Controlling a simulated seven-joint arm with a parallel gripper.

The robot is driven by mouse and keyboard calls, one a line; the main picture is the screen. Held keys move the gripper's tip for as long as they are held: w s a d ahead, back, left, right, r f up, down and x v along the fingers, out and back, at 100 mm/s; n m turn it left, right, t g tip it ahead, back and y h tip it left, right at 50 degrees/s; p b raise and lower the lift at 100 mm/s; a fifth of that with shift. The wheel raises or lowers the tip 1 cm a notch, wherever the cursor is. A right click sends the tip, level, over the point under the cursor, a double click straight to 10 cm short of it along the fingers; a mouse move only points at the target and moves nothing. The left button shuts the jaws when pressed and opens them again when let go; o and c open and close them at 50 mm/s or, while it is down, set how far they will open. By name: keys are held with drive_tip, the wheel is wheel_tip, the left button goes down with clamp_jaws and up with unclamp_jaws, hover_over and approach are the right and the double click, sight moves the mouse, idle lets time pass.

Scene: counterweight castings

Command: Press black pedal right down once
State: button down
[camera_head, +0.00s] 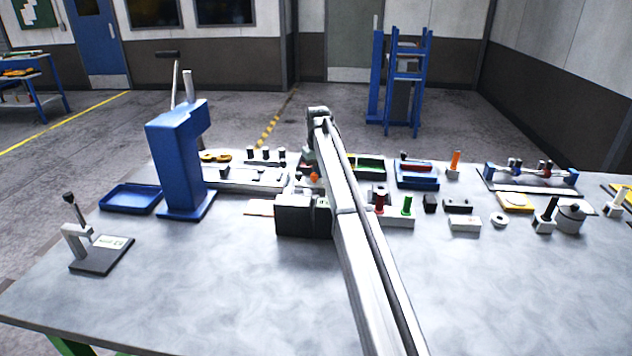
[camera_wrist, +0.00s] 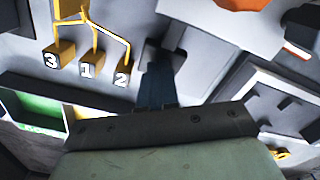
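I cannot pick out the black pedal with certainty in either view. In the head view, a small black block (camera_head: 430,203) and a low dark block (camera_head: 458,205) sit right of my arm, but neither is clearly a pedal. My gripper (camera_wrist: 163,70) shows in the wrist view as one narrow dark column, its fingers close together with no visible gap. I see nothing held in it. In the head view my arm hides much of the table's middle, and my fingertips cannot be made out there.
A blue press-like stand (camera_head: 178,165), a blue tray (camera_head: 131,198) and a lever on a dark base (camera_head: 101,254) are at left. Red and green posts (camera_head: 407,206) and a grey pot (camera_head: 570,219) are at right. Numbered blocks (camera_wrist: 88,67) lie near my gripper. The front table is clear.

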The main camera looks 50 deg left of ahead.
drive_tip(key=shift+r, duration=0.2)
wheel_tip(320, 180, up, 9)
drive_tip(key=shift+f, duration=0.2)
idle(1.4)
idle(0.5)
